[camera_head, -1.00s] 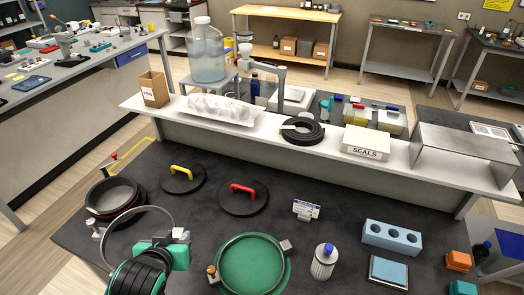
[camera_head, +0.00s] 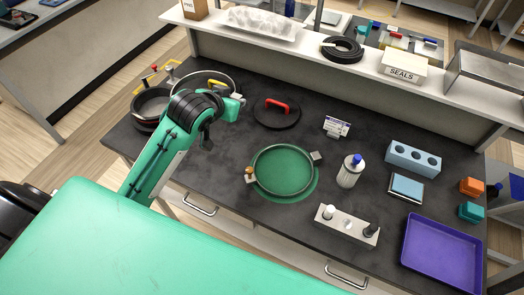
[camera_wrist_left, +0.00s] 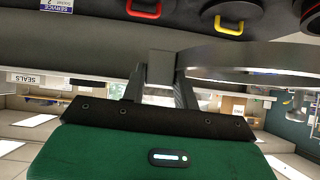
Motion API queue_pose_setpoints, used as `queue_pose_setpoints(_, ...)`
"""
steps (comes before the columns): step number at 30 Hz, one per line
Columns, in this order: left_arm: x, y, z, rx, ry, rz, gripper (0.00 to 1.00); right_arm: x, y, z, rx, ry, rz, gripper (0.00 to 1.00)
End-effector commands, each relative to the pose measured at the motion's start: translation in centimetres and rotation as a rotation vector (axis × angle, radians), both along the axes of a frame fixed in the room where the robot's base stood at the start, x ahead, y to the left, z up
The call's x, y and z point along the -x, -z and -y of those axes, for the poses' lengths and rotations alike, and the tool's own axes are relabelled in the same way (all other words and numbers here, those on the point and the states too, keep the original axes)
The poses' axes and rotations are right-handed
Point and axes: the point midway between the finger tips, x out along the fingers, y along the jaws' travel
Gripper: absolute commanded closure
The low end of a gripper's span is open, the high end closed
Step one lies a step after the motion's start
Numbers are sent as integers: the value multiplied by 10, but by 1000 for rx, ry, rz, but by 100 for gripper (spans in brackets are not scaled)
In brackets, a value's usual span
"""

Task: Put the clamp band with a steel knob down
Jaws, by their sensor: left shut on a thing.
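The clamp band (camera_head: 203,73) is a thin grey ring held up by my left gripper (camera_head: 238,92), above the yellow-handled black lid. In the left wrist view the fingers (camera_wrist_left: 160,80) are shut on the band's grey block, and the band (camera_wrist_left: 260,55) runs off to the right. I cannot clearly make out its steel knob. A second band (camera_head: 284,146) with a brass-coloured knob (camera_head: 249,174) lies on a green disc (camera_head: 313,186). My right gripper is not in view.
A black round port (camera_head: 147,115) stands at the left table edge. A red-handled lid (camera_head: 280,118), a small sign (camera_head: 337,127), a blue-capped bottle (camera_head: 349,172), a holder (camera_head: 347,224) and a purple tray (camera_head: 442,255) also occupy the table. The front left tabletop is partly hidden by my arm.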

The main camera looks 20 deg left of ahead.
Motion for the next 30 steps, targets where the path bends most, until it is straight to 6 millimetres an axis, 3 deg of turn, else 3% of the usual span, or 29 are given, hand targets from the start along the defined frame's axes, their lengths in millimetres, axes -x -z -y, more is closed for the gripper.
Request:
queue_pose_setpoints(3, 2, 24, 0, 1, 0, -9, 100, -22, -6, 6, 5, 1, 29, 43)
queue_pose_setpoints(6, 2, 50, 0, 1, -1, -10, 100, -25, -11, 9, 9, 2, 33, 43)
queue_pose_setpoints(15, 2, 127, 1, 0, -1, -6, 100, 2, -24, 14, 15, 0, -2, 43)
queue_pose_setpoints(20, 1, 151, 1, 0, 0, -3, 100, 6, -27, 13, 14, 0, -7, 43)
queue_pose_setpoints(30, 1, 189, 1, 1, -1, -3, 100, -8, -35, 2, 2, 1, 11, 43)
